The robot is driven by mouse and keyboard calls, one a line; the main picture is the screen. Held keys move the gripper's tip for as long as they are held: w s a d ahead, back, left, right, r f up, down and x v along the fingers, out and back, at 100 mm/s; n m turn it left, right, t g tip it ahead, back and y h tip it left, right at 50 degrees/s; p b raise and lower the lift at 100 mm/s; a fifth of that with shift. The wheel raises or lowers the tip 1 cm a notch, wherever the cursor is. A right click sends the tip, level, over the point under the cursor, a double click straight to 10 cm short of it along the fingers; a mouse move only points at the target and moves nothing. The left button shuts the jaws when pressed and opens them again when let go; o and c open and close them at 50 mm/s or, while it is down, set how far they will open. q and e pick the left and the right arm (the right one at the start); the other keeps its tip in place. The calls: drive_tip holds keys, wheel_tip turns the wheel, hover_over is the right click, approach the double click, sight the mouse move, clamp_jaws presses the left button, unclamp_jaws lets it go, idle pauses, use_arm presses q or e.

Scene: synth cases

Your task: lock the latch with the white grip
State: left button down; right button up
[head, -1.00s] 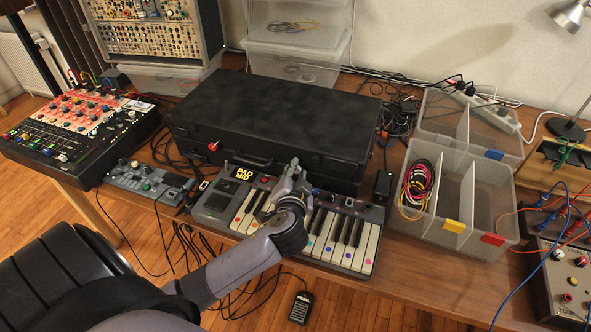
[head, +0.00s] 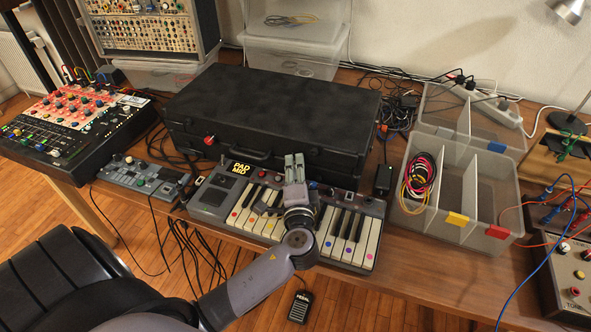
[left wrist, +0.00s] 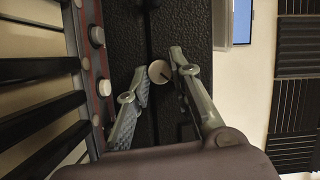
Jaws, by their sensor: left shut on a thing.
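The black case (head: 270,108) lies closed behind the keyboard. My left gripper (head: 294,163) is at the right part of its front side, above the keyboard's back edge. In the left wrist view the round white grip (left wrist: 159,72) sits against the dark case front, between the fingertips of my left gripper (left wrist: 158,68), which is shut on it. A short dark line shows on the grip. In the head view my gripper hides this grip. A latch with a red grip (head: 209,140) is at the left of the case front. My right gripper is not in view.
The keyboard (head: 210,197) lies right in front of the case, under my gripper. A clear divided box (head: 413,226) and a black adapter (head: 383,180) stand to the right. A mixer (head: 75,140) and a small blue-grey device (head: 140,177) are to the left.

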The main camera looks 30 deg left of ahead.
use_arm(q)
drive_tip(key=shift+m, duration=0.3)
drive_tip(key=c, duration=1.5)
unclamp_jaws()
drive_tip(key=shift+o, duration=0.4)
drive_tip(key=v, duration=1.2)
drive_tip(key=shift+f, duration=0.1)
drive_tip(key=shift+s+d, duration=0.1)
